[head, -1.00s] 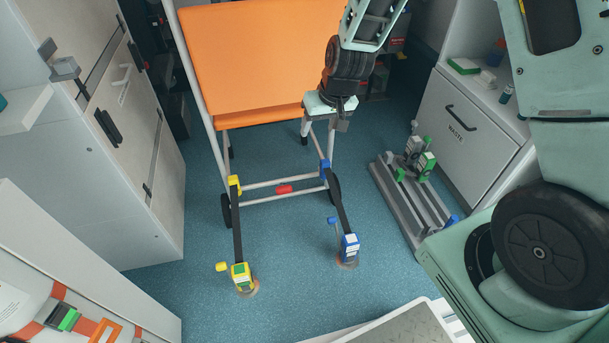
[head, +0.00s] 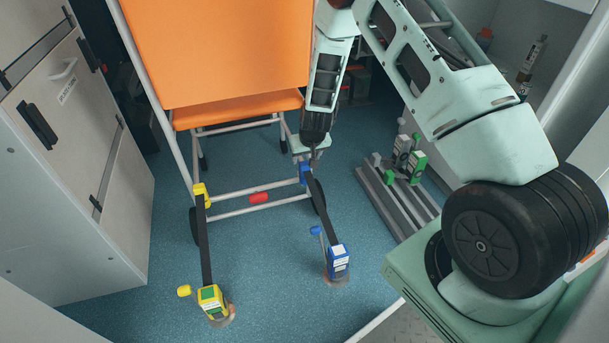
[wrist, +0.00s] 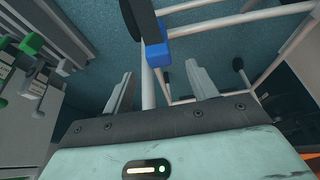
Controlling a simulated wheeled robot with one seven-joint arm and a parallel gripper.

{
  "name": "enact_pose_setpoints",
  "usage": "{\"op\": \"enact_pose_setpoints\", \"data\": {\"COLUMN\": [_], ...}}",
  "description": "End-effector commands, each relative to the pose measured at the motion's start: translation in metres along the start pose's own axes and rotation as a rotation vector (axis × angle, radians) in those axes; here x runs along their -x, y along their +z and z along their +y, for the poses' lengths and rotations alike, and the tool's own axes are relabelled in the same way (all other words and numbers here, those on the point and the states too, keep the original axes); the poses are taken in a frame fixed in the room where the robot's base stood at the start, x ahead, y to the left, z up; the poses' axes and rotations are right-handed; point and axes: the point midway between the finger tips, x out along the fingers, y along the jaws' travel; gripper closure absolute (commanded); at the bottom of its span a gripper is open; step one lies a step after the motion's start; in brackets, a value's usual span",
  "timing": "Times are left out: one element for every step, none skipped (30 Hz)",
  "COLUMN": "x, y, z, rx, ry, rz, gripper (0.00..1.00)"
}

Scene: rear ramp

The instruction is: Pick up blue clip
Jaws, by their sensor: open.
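The blue clip (head: 304,174) sits on the lower right of the orange chair's frame, at the top end of a dark strap. In the wrist view the blue clip (wrist: 156,53) shows against a pale tube, just beyond and between the fingertips. My gripper (head: 313,158) is right above the clip in the head view, and partly overlaps it. In the wrist view my gripper (wrist: 158,82) has its two fingers wide apart with nothing held between them. Whether a finger touches the frame cannot be told.
The orange chair (head: 215,50) stands behind. A yellow clip (head: 200,190) is on its left leg. Yellow (head: 211,299) and blue (head: 338,258) strap buckles sit on the floor. A grey rail (head: 385,195) with green and grey clips lies to the right.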

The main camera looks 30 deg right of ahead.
Motion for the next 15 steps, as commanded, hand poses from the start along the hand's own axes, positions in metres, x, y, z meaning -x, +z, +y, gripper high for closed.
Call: {"op": "enact_pose_setpoints", "data": {"x": [-0.013, -0.016, -0.021, -0.023, -0.025, -0.026, -0.027, -0.028, -0.029, -0.031, -0.033, -0.037, -0.041, -0.045, -0.051], "y": [0.002, 0.002, 0.001, 0.001, 0.001, 0.0, 0.0, 0.0, 0.0, 0.001, 0.001, 0.002, 0.003, 0.004, 0.005], "z": [0.0, 0.0, 0.0, 0.0, 0.0, 0.0, 0.0, 0.0, 0.0, 0.0, 0.0, 0.0, 0.0, 0.001, 0.001], "rx": [0.0, 0.001, 0.001, 0.001, 0.001, 0.001, 0.001, 0.001, 0.001, 0.001, 0.0, 0.0, 0.0, 0.0, 0.001], "ry": [0.0, 0.0, 0.0, 0.0, 0.0, 0.0, 0.0, 0.0, 0.0, 0.0, 0.0, 0.0, 0.0, 0.0, 0.0], "rz": [0.0, 0.0, 0.0, 0.0, 0.0, 0.0, 0.0, 0.0, 0.0, 0.0, 0.0, 0.0, 0.0, 0.0, 0.0], "gripper": [0.42, 0.42, 0.42, 0.42, 0.42, 0.42, 0.42, 0.42, 0.42, 0.42, 0.42, 0.42, 0.42, 0.42, 0.42]}}
